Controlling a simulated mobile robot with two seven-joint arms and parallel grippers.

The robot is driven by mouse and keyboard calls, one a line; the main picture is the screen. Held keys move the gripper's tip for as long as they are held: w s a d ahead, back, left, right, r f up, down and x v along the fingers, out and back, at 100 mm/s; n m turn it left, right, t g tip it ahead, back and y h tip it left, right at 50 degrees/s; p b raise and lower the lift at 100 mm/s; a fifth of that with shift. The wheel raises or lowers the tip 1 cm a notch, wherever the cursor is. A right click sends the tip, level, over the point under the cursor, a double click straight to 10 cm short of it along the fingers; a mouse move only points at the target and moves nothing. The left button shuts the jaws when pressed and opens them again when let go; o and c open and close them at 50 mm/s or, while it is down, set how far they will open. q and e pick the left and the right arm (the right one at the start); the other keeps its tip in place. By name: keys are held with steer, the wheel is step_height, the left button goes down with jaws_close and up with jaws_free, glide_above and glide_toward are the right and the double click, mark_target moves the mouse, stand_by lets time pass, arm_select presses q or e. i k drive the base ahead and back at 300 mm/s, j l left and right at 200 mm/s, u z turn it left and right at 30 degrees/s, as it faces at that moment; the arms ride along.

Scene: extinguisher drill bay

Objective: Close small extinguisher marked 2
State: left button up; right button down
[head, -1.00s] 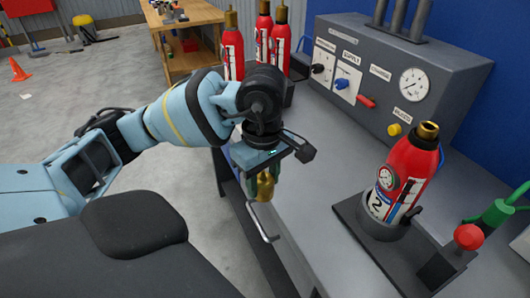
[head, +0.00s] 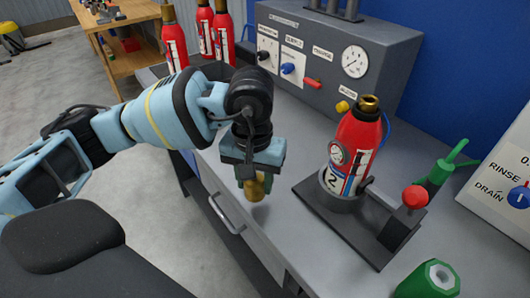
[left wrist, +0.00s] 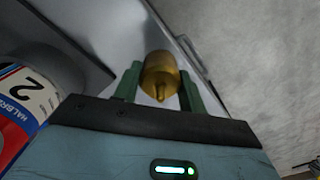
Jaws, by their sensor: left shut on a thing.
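The small red extinguisher marked 2 (head: 350,150) stands upright in a dark holder (head: 312,193) on the bench, with a gauge on its front and a brass neck on top. Its label also shows at the left edge of the left wrist view (left wrist: 28,92). My left gripper (head: 254,178) is to the left of the extinguisher, above the bench's front edge. It is shut on a brass fitting (left wrist: 160,75), held between its green fingers and pointing down in the head view. The fitting is apart from the extinguisher. My right gripper is not in view.
A grey control panel (head: 330,75) with knobs and a gauge stands behind. Several red extinguishers (head: 200,35) stand at the back left. A red knob (head: 415,197), a green lever tool (head: 440,172) and a green hex piece (head: 430,282) are at the right.

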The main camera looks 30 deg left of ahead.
mark_target(353, 149)
steer(key=k+j+z, duration=0.2)
steer(key=j, duration=0.2)
steer(key=j+z, duration=0.15)
steer(key=j, duration=0.3)
steer(key=k+j+z, duration=0.2)
steer(key=j, duration=0.2)
steer(key=k+j+z, duration=0.2)
steer(key=j, duration=0.15)
